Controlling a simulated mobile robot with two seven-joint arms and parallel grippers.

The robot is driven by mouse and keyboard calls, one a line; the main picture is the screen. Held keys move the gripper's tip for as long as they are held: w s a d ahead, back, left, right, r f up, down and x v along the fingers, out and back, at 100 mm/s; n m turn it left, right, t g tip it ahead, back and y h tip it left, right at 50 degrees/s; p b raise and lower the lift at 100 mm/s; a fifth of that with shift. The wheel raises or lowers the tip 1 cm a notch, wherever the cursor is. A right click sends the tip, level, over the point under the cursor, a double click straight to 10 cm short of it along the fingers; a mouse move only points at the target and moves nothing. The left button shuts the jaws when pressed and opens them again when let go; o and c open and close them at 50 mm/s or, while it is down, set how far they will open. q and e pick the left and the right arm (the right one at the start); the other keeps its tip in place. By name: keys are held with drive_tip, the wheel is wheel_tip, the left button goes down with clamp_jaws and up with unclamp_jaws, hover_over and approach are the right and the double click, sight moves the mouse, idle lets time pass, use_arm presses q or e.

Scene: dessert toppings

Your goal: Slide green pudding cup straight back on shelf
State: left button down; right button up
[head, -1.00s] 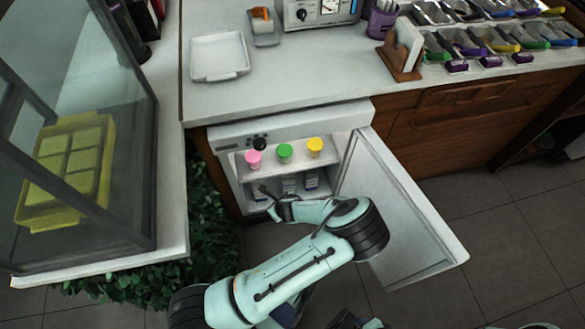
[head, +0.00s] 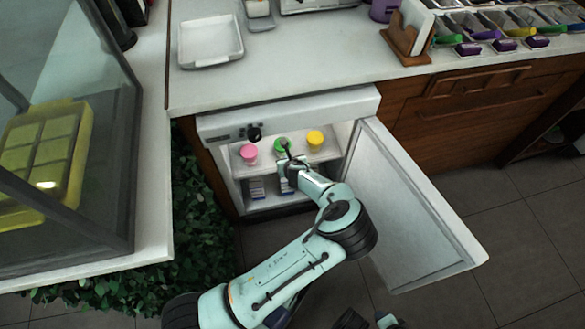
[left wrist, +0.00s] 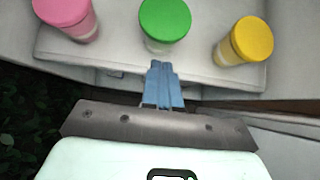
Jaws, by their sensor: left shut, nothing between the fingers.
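The green pudding cup (head: 280,145) stands upright on the upper shelf (head: 300,158) of the small open fridge, between the pink cup (head: 249,152) and the yellow cup (head: 315,139). My left gripper (head: 286,158) is in front of the green cup and hides part of it in the head view. In the left wrist view, the blue fingers (left wrist: 161,72) are shut and empty, pointing at the green cup (left wrist: 165,22). A small gap seems to show between fingertips and cup; I cannot tell whether they touch.
The fridge door (head: 415,215) stands open on the right. A counter (head: 300,68) lies above the fridge.

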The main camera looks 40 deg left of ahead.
use_arm(q)
drive_tip(key=shift+w+a, duration=0.7)
drive_tip(key=shift+a, duration=0.2)
use_arm(e)
drive_tip(key=shift+s+d+f, duration=0.1)
drive_tip(key=shift+s+f, duration=0.25)
drive_tip(key=shift+f, duration=0.1)
use_arm(q)
drive_tip(key=w+a, duration=0.4)
drive_tip(key=a, duration=0.1)
drive_tip(key=shift+w+a, duration=0.15)
drive_tip(key=shift+a, duration=0.05)
drive_tip(key=shift+d+r, duration=0.1)
